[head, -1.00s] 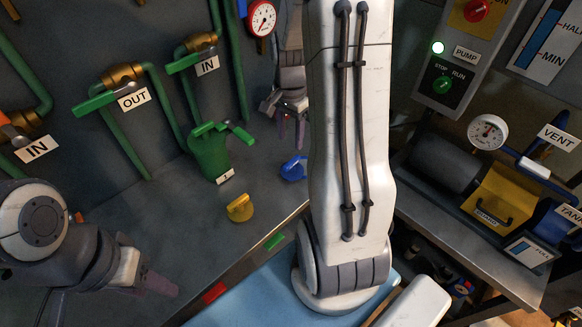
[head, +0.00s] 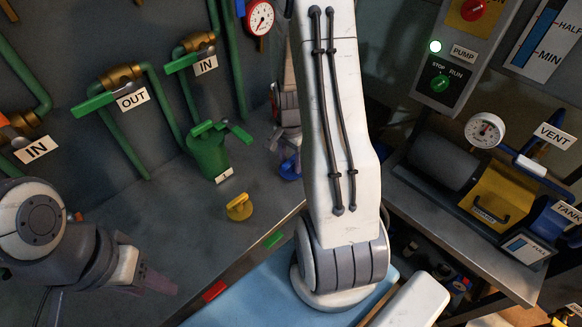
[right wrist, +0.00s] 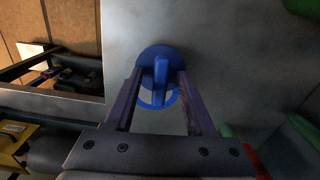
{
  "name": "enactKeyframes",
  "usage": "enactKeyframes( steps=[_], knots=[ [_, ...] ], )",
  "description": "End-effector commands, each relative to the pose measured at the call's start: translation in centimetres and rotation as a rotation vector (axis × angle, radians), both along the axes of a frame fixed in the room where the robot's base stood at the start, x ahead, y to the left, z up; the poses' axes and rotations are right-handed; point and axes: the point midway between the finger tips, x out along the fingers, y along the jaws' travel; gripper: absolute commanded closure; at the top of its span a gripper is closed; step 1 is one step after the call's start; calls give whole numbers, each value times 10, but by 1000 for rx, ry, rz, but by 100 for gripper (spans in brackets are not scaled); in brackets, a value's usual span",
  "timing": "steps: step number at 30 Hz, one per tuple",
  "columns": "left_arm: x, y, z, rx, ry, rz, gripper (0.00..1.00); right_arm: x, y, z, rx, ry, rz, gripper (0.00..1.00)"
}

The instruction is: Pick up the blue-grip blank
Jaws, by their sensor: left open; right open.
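The blue-grip blank (head: 289,170) lies on the grey bench, partly hidden by my right arm in the head view. In the right wrist view the blue-grip blank (right wrist: 161,68) shows as a round blue disc with an upright bar grip. My right gripper (right wrist: 161,76) is open, with one finger on each side of the grip; I cannot tell whether they touch it. In the head view my right gripper (head: 284,138) is at the blank, partly behind my arm. My left gripper (head: 158,284) is open and empty over the bench at the lower left.
A yellow-grip blank (head: 240,207) lies on the bench left of the blue one. A green fitting (head: 208,152) stands behind it. Green pipes and valves line the back wall. A pump bench (head: 470,240) is at the right. The bench front is mostly clear.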

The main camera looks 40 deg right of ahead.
Motion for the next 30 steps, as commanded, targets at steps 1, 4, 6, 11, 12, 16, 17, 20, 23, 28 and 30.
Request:
enactKeyframes(
  steps=[1, 4, 6, 11, 12, 16, 17, 20, 23, 28, 30],
  knots=[
    [0, 0, 0, 0, 0, 0, 50, 0, 0, 0, 0, 0, 0, 45],
    [0, 0, 0, 0, 0, 0, 50, 0, 0, 0, 0, 0, 0, 72],
    [0, 0, 0, 0, 0, 0, 50, 0, 0, 0, 0, 0, 0, 99],
    [0, 0, 0, 0, 0, 0, 50, 0, 0, 1, 0, 0, 0, 100],
    [0, 0, 0, 0, 0, 0, 50, 0, 0, 1, 0, 0, 0, 100],
    [0, 0, 0, 0, 0, 0, 50, 0, 0, 1, 0, 0, 0, 100],
    [0, 0, 0, 0, 0, 0, 50, 0, 0, 1, 0, 0, 0, 100],
    [0, 0, 0, 0, 0, 0, 50, 0, 0, 1, 0, 0, 0, 100],
    [0, 0, 0, 0, 0, 0, 50, 0, 0, 1, 0, 0, 0, 100],
    [0, 0, 0, 0, 0, 0, 50, 0, 0, 1, 0, -1, 0, 100],
    [0, 0, 0, 0, 0, 0, 50, 0, 0, 1, 0, -1, 0, 100]
  ],
)
